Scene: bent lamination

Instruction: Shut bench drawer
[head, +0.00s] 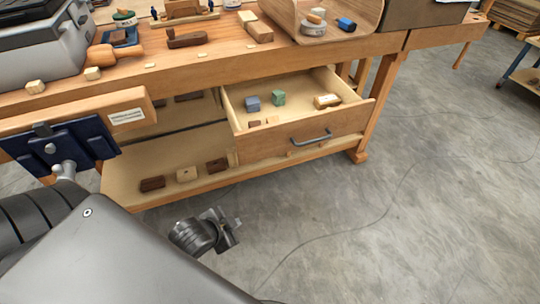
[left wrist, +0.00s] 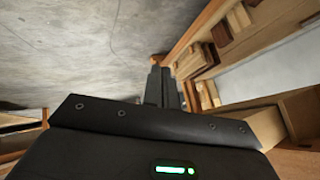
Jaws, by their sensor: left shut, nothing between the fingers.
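The bench drawer (head: 345,122) is pulled out from under the bench top, its inside open to view. Its front carries a dark bar handle (head: 312,138). Inside lie a blue-grey block (head: 252,104), a green block (head: 278,98), a wooden block (head: 327,101) and small pieces near the front. My left gripper (head: 230,232) is below and to the left of the drawer front in the head view, over the floor and apart from the handle. In the left wrist view its fingers (left wrist: 158,86) are closed together with nothing between them. My right gripper is not in view.
The wooden workbench (head: 225,61) holds a grey case, tools, blocks and a curved wooden tray (head: 325,28). A low shelf (head: 206,185) with several blocks lies beneath. A blue vise (head: 62,148) juts out at left. Grey floor (head: 430,200) is clear at right, with a thin cable.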

